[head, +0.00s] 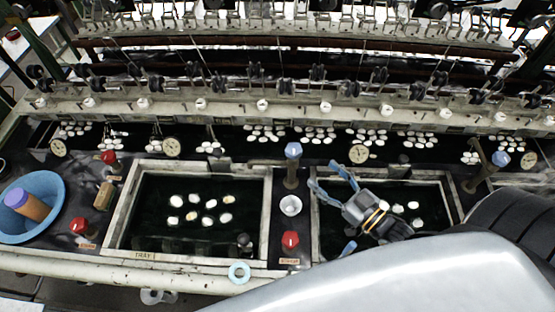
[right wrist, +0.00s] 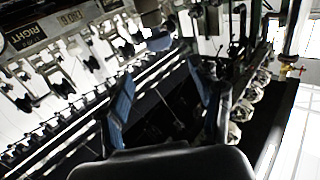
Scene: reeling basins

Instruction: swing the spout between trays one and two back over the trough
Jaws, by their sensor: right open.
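The spout between trays one and two (head: 291,178) is a short brownish pipe with a blue knob (head: 293,150) on top. In the head view it stands on the dark strip between the trays, its lower end near a small white cup (head: 290,206). Tray one (head: 118,215) is at left, tray two (head: 455,190) at right, partly hidden by my right arm.
Another blue-knobbed spout (head: 485,172) stands right of tray two. Red knobs (head: 290,240), dial gauges (head: 359,154) and a blue basin (head: 45,200) surround the trays. White cocoons float in the water. A pale blue ring (head: 239,273) lies on the front edge.

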